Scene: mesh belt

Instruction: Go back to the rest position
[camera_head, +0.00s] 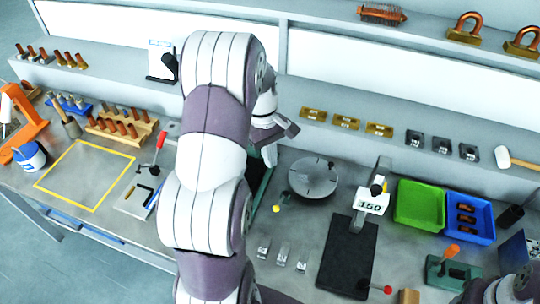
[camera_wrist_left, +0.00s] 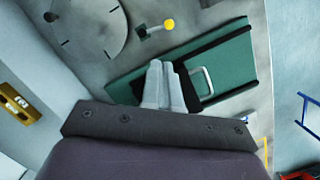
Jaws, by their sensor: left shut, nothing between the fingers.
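My left arm (camera_head: 210,140) rises through the middle of the head view, and its gripper (camera_head: 269,155) points down behind it over the bench. In the left wrist view the two grey fingers (camera_wrist_left: 164,66) are together with nothing between them. Below them is a green plate (camera_wrist_left: 215,72) with a black edge and a metal handle (camera_wrist_left: 203,82); I cannot tell the exact gap. The arm hides most of this plate in the head view. A purple and white part of my right arm (camera_head: 508,288) shows at the lower right corner; its gripper is out of view.
A round grey disc (camera_head: 313,178) lies right of my left gripper. A black mat (camera_head: 345,262), a scale display (camera_head: 371,203), a green tray (camera_head: 419,207) and a blue tray (camera_head: 483,234) stand further right. A yellow-framed area (camera_head: 86,176) on the left is empty.

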